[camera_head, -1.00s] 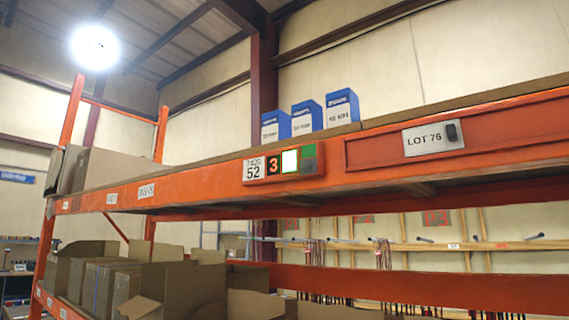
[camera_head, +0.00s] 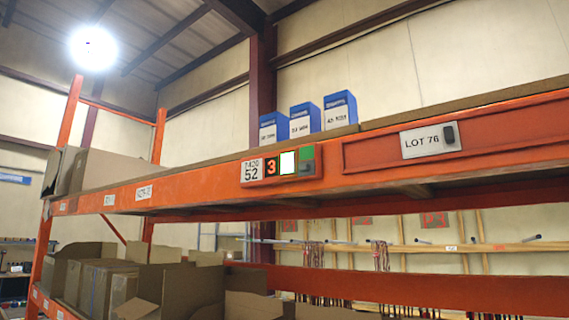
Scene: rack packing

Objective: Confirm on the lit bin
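The lit bin display (camera_head: 289,163) is fixed on the orange shelf beam (camera_head: 200,182). It has a label reading 52, a red-orange digit 3, a bright white panel edged in green, and a grey and green part at its right end. Above and behind it, several blue and white boxes (camera_head: 303,121) stand in a row on the shelf. My gripper is not in view.
A LOT 76 plate (camera_head: 430,140) with a dark piece sits on the beam at right. Open cardboard boxes (camera_head: 140,282) fill the lower shelf at left. Another carton (camera_head: 112,168) stands on the upper shelf. Space in front of the display looks clear.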

